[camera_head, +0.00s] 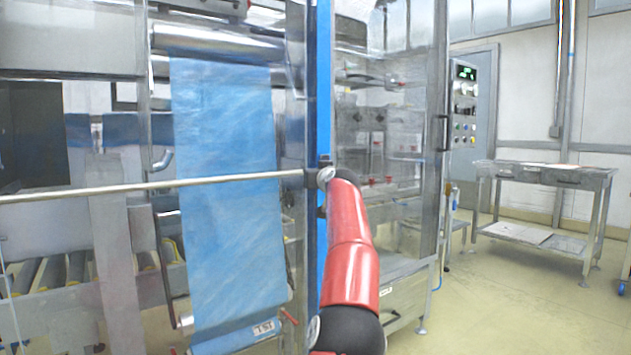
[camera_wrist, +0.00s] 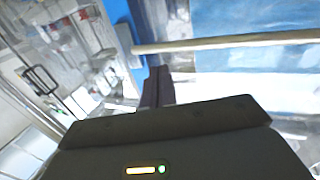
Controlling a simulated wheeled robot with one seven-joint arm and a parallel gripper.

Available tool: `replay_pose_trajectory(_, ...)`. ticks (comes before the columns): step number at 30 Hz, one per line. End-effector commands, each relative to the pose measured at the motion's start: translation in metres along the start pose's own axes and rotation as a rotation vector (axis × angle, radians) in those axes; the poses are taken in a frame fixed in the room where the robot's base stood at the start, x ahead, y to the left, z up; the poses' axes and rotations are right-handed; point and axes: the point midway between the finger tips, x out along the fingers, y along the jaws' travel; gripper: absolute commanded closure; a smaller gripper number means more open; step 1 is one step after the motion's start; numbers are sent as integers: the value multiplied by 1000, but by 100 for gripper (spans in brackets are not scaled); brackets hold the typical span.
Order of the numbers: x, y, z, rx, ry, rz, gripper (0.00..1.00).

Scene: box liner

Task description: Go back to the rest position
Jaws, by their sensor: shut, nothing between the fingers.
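My gripper (camera_wrist: 157,86) shows in the wrist view as dark fingers close together, with nothing between them. They point toward a long metal bar (camera_wrist: 225,43) and a blue post (camera_wrist: 124,28). The fingertips appear just below the bar; I cannot tell whether they touch it. In the head view my red arm reaches up to the blue post (camera_head: 324,95), near the right end of the metal bar (camera_head: 150,187). My fingers are hard to make out there, largely hidden by the arm and dark fittings.
A blue film sheet (camera_head: 225,130) hangs from a metal roller (camera_head: 215,40) behind the bar. A clear-panelled machine cabinet (camera_head: 385,130) stands right of the post, with a control panel (camera_head: 465,105). A metal table (camera_head: 545,177) stands farther right. The floor (camera_head: 500,300) at right is clear.

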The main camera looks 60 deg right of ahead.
Motion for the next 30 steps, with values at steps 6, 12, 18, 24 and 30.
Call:
replay_pose_trajectory(6, -34, 14, 9, -2, -3, 2, 100)
replay_pose_trajectory(12, -63, 25, 8, -2, -4, 2, 100)
replay_pose_trajectory(18, -76, 30, 5, -1, -4, 0, 100)
replay_pose_trajectory(24, -76, 30, 5, -1, -5, -1, 100)
replay_pose_trajectory(30, -70, -14, 6, -17, -43, -50, 100)
